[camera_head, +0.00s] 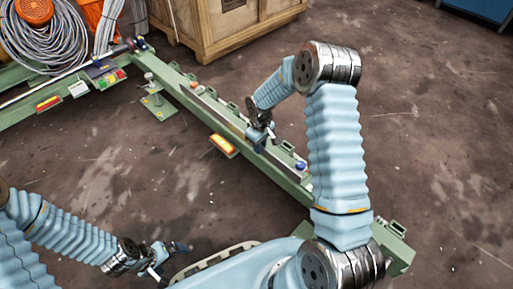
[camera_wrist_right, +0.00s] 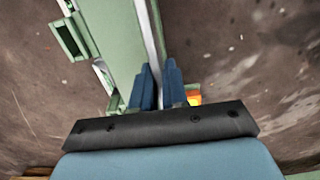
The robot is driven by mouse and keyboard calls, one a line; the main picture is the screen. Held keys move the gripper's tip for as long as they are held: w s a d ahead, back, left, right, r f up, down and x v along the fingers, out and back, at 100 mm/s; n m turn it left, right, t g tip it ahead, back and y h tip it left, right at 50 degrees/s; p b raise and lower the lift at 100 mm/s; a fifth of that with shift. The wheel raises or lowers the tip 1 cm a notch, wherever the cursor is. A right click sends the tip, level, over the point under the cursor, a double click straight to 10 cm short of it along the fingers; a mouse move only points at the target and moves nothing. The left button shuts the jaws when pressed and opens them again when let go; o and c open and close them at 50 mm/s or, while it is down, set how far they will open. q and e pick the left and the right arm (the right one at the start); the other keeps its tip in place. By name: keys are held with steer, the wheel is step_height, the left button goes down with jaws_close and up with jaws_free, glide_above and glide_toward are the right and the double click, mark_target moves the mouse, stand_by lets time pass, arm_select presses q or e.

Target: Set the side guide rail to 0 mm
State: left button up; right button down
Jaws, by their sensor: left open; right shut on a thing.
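The side guide rail appears to be the thin light grey strip (camera_wrist_right: 148,30) that runs along the green beam (camera_wrist_right: 115,30) in the right wrist view. My right gripper (camera_wrist_right: 158,88) is over the beam with its two blue fingers on either side of the strip, shut on it. In the head view this gripper (camera_head: 262,135) is at the middle of the long green beam (camera_head: 172,75), and its fingertips are hard to make out. My left gripper (camera_head: 168,257) is open and empty at the lower left, apart from the beam. No millimetre scale is readable.
An orange and yellow block (camera_head: 223,146) sits beside the beam. A blue knob (camera_head: 300,167) is further along it. A second beam with small coloured parts (camera_head: 48,103) and coiled grey cable (camera_head: 45,45) are at the upper left. A wooden crate (camera_head: 225,25) stands behind. Floor at the right is clear.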

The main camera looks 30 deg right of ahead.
steer(key=c, duration=1.2)
jaws_free()
steer(key=shift+w+d, duration=0.15)
steer(key=shift+d, duration=0.2)
steer(key=shift+c, duration=0.2)
steer(key=shift+a, duration=0.1)
steer(key=shift+r, duration=0.2)
step_height(320, 180, up, 14)
steer(key=p, duration=0.2)
steer(key=shift+f+p, duration=0.25)
steer(key=shift+p, duration=0.05)
